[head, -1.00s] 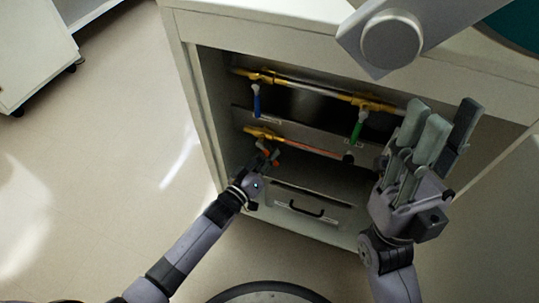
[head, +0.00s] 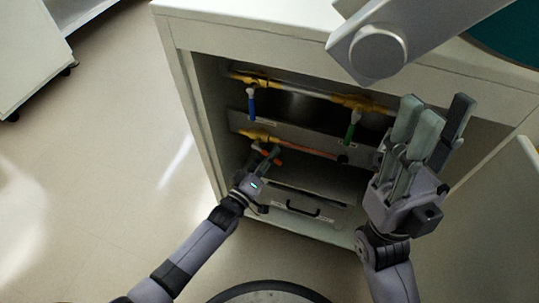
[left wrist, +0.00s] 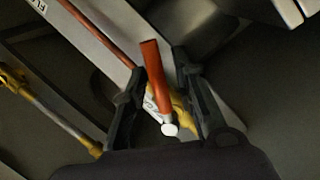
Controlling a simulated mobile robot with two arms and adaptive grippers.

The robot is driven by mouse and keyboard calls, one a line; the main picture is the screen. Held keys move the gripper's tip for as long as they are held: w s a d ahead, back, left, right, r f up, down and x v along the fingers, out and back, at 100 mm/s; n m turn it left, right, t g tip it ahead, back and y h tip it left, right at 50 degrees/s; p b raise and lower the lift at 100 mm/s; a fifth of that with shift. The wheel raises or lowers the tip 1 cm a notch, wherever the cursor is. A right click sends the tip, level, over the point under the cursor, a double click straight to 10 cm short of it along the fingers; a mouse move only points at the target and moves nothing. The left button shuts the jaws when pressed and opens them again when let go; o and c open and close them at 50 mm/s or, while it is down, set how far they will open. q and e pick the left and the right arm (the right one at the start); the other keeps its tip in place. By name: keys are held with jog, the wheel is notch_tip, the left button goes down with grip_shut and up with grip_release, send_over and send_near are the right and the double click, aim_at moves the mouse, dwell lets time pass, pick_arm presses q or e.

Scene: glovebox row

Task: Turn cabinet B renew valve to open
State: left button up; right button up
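Inside the open cabinet (head: 172,70), three valve handles show in the head view: blue (head: 252,106) and green (head: 350,129) on the upper pipe, and an orange-red one on the lower brass valve (head: 255,136). My left gripper (head: 267,155) is at the orange-red handle and partly hides it. In the left wrist view, the orange-red handle (left wrist: 154,72) lies between the two dark fingers (left wrist: 160,66), with a gap on at least one side. My right gripper (head: 432,115) is raised, fingers apart and empty, at the cabinet's right. I cannot read which valve is renew.
A drawer front with a black handle (head: 303,210) lies below the pipes. The cabinet's left side wall is close to my left arm. Clear floor (head: 110,140) lies to the left.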

pick_arm(q)
jog(key=shift+o, duration=0.2)
jog(key=r+v, duration=0.1)
jog(key=v, duration=1.1)
jog(key=shift+f, duration=0.45)
